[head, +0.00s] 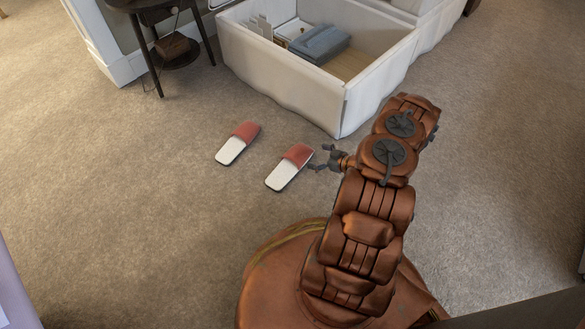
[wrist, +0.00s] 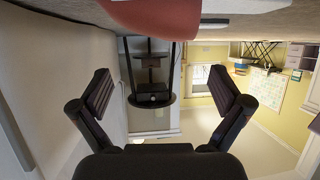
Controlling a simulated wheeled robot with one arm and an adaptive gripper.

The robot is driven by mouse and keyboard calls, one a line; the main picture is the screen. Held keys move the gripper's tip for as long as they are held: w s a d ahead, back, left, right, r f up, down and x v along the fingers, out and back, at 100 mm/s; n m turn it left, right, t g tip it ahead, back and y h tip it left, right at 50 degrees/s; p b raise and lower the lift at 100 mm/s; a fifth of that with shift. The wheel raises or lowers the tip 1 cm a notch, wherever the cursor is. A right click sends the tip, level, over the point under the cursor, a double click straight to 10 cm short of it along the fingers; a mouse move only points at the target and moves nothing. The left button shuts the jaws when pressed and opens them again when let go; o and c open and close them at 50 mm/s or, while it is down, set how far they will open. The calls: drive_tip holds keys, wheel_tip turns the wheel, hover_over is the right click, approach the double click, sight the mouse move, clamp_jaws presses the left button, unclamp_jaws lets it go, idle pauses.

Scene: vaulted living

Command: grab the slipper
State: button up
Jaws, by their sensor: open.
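Two slippers with red uppers and white insoles lie side by side on the carpet. The left slipper (head: 238,143) is farther from my arm, and the right slipper (head: 289,168) is nearer. My gripper (head: 321,157) is low beside the right slipper's red upper, on its right, with its fingers apart and pointing toward it. I cannot tell whether a finger touches it. In the wrist view my gripper (wrist: 160,85) is open with nothing between the fingers. A red slipper upper (wrist: 150,17) shows large at the top edge, partly cut off.
A dark small table (head: 150,8) stands at the back left. Open carpet (head: 110,190) lies left of the slippers. The wrist view appears upside down.

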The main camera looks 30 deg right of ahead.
sight(301, 154)
drive_tip(key=shift+s+a+f, duration=0.15)
drive_tip(key=shift+s+f, duration=0.1)
drive_tip(key=shift+f, duration=0.3)
drive_tip(key=shift+a+f, duration=0.15)
drive_tip(key=shift+w+a+f+b, duration=0.15)
drive_tip(key=shift+w+b, duration=0.2)
drive_tip(key=shift+b, duration=0.1)
drive_tip(key=b+x, duration=0.2)
drive_tip(key=x, duration=0.1)
drive_tip(key=b+x, duration=0.1)
drive_tip(key=x, duration=0.1)
drive_tip(key=shift+w+a+b, duration=0.1)
drive_tip(key=shift+w+b, duration=0.3)
drive_tip(key=shift+w+a, duration=0.1)
drive_tip(key=shift+w, duration=0.4)
drive_tip(key=shift+c, duration=0.2)
drive_tip(key=c, duration=1.5)
